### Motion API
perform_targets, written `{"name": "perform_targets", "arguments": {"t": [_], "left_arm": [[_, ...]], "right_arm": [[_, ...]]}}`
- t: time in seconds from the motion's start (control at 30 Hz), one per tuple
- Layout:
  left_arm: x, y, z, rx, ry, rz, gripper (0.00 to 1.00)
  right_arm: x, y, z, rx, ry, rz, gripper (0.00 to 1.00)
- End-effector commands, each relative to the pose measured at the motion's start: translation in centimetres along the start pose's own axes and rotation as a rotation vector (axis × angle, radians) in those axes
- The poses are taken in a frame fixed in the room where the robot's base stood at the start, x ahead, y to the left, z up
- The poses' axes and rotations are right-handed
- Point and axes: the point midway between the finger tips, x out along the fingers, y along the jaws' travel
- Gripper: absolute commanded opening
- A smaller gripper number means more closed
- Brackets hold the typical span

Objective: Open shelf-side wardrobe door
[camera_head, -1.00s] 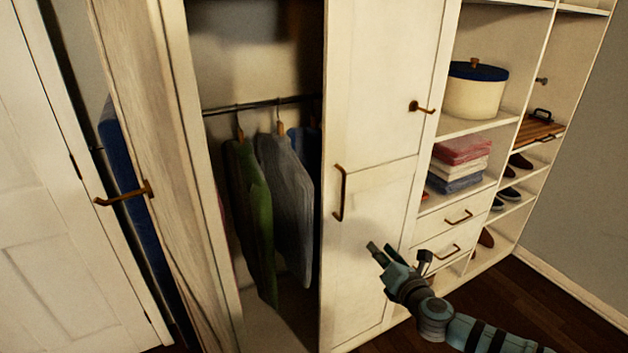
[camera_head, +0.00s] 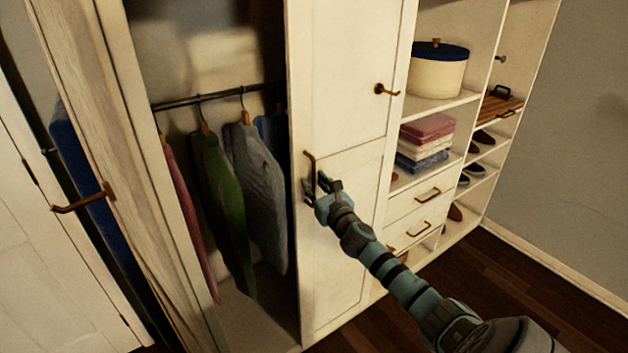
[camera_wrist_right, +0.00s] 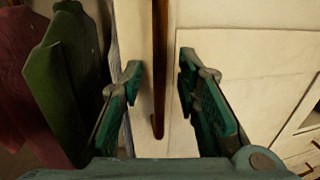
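The shelf-side wardrobe door (camera_head: 345,225) is a cream panel between the hanging space and the shelves, and it looks shut. Its long brown handle (camera_head: 308,168) is near the door's left edge. My right gripper (camera_head: 316,185) is at the handle in the head view. In the right wrist view, the handle (camera_wrist_right: 160,70) runs between the two spread green fingers of my right gripper (camera_wrist_right: 160,88), with a gap on each side. The other wardrobe door (camera_head: 95,130) stands open at the left, with its own brown handle (camera_head: 84,201). My left gripper is not in view.
Clothes (camera_head: 255,185) hang on a rail (camera_head: 215,96) in the open section left of the door. Shelves at the right hold a pot (camera_head: 438,75) and folded towels (camera_head: 425,140). Dark wooden floor (camera_head: 470,275) is free at the lower right.

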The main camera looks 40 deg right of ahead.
Motion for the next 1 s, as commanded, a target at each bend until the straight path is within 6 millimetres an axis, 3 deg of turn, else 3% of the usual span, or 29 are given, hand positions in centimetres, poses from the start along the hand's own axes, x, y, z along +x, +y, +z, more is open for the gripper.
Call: {"name": "perform_targets", "arguments": {"t": [0.13, 0.37, 0.57, 1.0], "left_arm": [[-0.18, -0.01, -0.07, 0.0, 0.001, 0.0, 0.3], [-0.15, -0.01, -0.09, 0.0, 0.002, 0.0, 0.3], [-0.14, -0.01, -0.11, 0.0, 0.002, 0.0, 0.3], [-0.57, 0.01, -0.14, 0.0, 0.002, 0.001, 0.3]], "right_arm": [[1.23, 0.06, 0.04, 0.001, 0.0, 0.0, 0.3], [1.35, 0.03, -0.03, 0.0, 0.0, 0.0, 0.3], [1.31, -0.02, -0.04, 0.001, 0.0, 0.0, 0.01], [1.54, 0.05, 0.13, -0.001, 0.0, 0.007, 0.0]]}}
